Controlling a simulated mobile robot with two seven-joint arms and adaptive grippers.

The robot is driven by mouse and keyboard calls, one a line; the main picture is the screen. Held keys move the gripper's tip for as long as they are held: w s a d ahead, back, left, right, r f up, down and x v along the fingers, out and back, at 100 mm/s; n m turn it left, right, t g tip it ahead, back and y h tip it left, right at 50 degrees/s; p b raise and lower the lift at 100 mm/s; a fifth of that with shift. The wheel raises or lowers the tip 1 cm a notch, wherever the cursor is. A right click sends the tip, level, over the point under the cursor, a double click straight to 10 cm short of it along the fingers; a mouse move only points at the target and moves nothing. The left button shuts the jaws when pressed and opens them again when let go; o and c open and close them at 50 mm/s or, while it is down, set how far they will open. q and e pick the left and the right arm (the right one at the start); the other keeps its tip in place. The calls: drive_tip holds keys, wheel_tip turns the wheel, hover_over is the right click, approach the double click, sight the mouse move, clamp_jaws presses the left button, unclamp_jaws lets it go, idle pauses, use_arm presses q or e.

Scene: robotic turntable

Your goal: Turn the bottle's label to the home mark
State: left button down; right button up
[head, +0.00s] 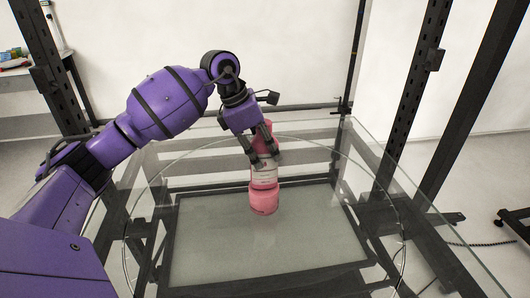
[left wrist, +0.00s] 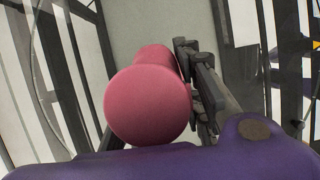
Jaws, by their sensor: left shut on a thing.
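The pink bottle (head: 264,199) stands upright on the clear round turntable (head: 147,258), with a pale label band (head: 264,172) around its middle. My left gripper (head: 263,154) is shut on the bottle's upper part, with a dark finger on each side. In the left wrist view the bottle's round pink top (left wrist: 148,105) fills the middle, and gripper linkage (left wrist: 203,85) shows close against its right side. The label is partly hidden by the fingers in the head view. I cannot make out a home mark. My right gripper is not in view.
The turntable sits over a glass-topped table (head: 447,262) with a dark frame. Dark upright posts (head: 415,85) stand at the right and another (head: 45,70) at the left. The glass around the bottle is clear.

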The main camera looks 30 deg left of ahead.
use_arm(q)
drive_tip(key=shift+f, duration=0.15)
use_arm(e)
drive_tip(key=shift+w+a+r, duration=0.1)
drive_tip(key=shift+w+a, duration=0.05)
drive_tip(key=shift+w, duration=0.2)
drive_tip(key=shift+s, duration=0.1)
use_arm(q)
drive_tip(key=c, duration=1.5)
unclamp_jaws()
drive_tip(key=shift+o, duration=1.7)
drive_tip(key=shift+s+a+r, duration=0.1)
drive_tip(key=shift+r, duration=0.1)
drive_tip(key=v, duration=1.1)
drive_tip(key=shift+r, duration=0.3)
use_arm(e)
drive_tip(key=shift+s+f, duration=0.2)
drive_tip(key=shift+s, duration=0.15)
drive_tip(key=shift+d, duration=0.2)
